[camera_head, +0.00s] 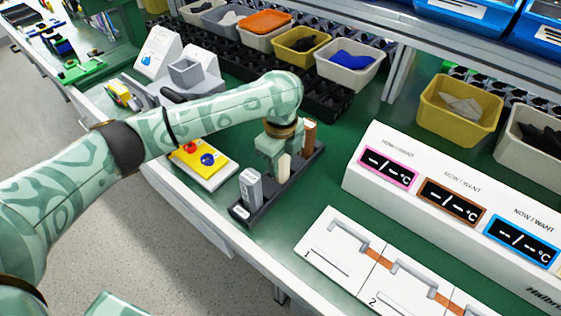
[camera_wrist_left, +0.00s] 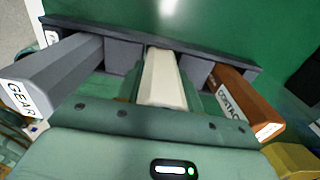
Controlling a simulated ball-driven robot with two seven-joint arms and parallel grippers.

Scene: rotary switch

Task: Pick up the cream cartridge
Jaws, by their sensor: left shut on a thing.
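The cream cartridge (camera_head: 284,168) stands upright in the middle slot of a dark grey rack (camera_head: 238,213). My left gripper (camera_head: 276,160) is around it from above and shut on it. In the left wrist view the cream cartridge (camera_wrist_left: 163,78) sits between my fingers, with its lower end at the rack (camera_wrist_left: 130,36). A grey cartridge (camera_head: 250,187) labelled GEAR stands at the near end of the rack. A brown cartridge (camera_head: 308,138) stands at the far end; its label shows partly in the left wrist view. My right gripper is not in view.
A yellow panel (camera_head: 190,158) with a red and a blue button lies left of the rack. A white console (camera_head: 450,205) with several displays and numbered white drawers (camera_head: 330,250) stand to the right. Bins (camera_head: 300,42) line the back.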

